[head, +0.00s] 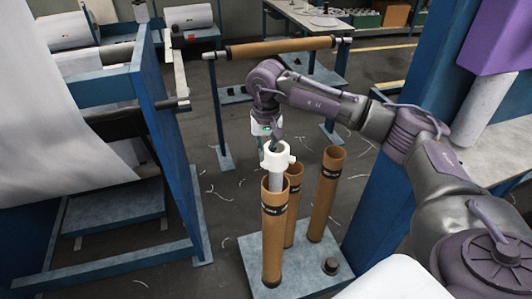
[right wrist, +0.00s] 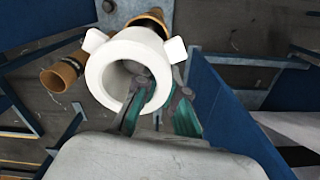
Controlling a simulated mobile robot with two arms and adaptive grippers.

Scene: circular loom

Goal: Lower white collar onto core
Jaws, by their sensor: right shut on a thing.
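The white collar (head: 281,151) is a thick ring with side lugs. A paler cylindrical part (head: 276,178) shows below it and overlaps the mouth of the front brown core (head: 273,235), which stands upright; I cannot tell how deep it sits. My right gripper (head: 267,148) is above the collar, shut on its wall. The right wrist view shows the collar (right wrist: 103,75) with one finger in its bore and the other outside; the right gripper (right wrist: 158,90) hides part of the rim. My left gripper is out of view.
Two more brown cores, a middle one (head: 294,200) and a right one (head: 326,195), stand close by on the blue base plate (head: 250,250). A blue post (head: 385,170) rises to the right. A blue frame with white fabric (head: 50,110) is at left.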

